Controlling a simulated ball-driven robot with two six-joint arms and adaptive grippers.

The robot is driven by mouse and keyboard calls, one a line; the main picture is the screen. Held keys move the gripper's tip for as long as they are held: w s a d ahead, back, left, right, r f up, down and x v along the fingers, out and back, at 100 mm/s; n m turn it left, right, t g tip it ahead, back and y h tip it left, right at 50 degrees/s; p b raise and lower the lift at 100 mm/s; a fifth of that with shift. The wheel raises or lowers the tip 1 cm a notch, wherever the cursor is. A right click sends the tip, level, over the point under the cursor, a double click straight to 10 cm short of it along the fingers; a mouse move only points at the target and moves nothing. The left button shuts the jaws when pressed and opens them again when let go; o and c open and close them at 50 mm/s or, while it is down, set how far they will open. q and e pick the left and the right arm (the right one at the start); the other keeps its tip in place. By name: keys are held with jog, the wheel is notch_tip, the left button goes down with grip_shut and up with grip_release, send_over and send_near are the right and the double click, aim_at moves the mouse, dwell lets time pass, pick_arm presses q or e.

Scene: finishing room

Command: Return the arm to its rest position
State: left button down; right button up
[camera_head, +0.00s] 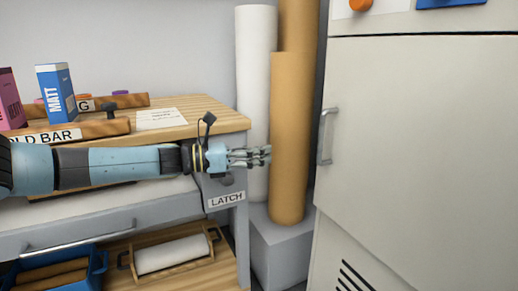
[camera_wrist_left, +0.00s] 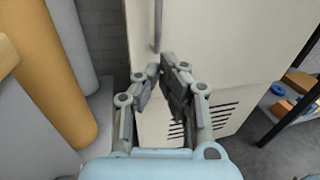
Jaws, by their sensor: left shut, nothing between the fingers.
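My left arm comes in from the left in the head view, stretched across the front of a wooden-topped bench. My left gripper (camera_head: 262,155) is shut and empty, just beyond the bench's right end and in front of the upright rolls. In the left wrist view the same gripper (camera_wrist_left: 165,72) has its fingers together, with the pale cabinet behind them. The cabinet (camera_head: 425,140) stands to the right of the gripper, apart from it in the head view. My right gripper is not in view.
A tan roll (camera_head: 289,190) and a white roll (camera_head: 256,60) stand behind the gripper. The cabinet has a metal handle (camera_head: 326,135). A blue box (camera_head: 56,92) marked MATT stands on the bench (camera_head: 215,112). A "LATCH" label (camera_head: 226,200) is below the gripper. A blue crate (camera_head: 98,265) sits lower left.

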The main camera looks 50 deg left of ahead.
pick_arm(q)
jog(key=shift+s+a, duration=0.1)
jog(key=shift+s, duration=0.1)
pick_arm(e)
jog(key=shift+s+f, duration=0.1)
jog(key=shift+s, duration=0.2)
pick_arm(q)
jog(key=s+d+f+n+g+y+p, duration=0.2)
jog(key=s+f+n+y+p, duration=0.25)
jog(key=s+f+n, duration=0.8)
jog(key=s+d+f+n+g+y+p, duration=0.15)
jog(key=s+f+n+y+p, duration=0.3)
jog(key=s+f+n, duration=0.8)
jog(key=s+d+f+n+g, duration=0.3)
jog(key=s+f+n, duration=0.2)
jog(key=s, duration=0.4)
jog(key=s+d+f+n+g+p, duration=0.1)
jog(key=s+d+f+n+g, duration=0.3)
jog(key=s, duration=0.5)
jog(key=s+d+f+n+g+y+p, duration=0.1)
jog(key=s+d+f+n+g, duration=0.3)
jog(key=s+f+n, duration=0.4)
jog(key=shift+s+f, duration=0.2)
jog(key=shift+s, duration=0.45)
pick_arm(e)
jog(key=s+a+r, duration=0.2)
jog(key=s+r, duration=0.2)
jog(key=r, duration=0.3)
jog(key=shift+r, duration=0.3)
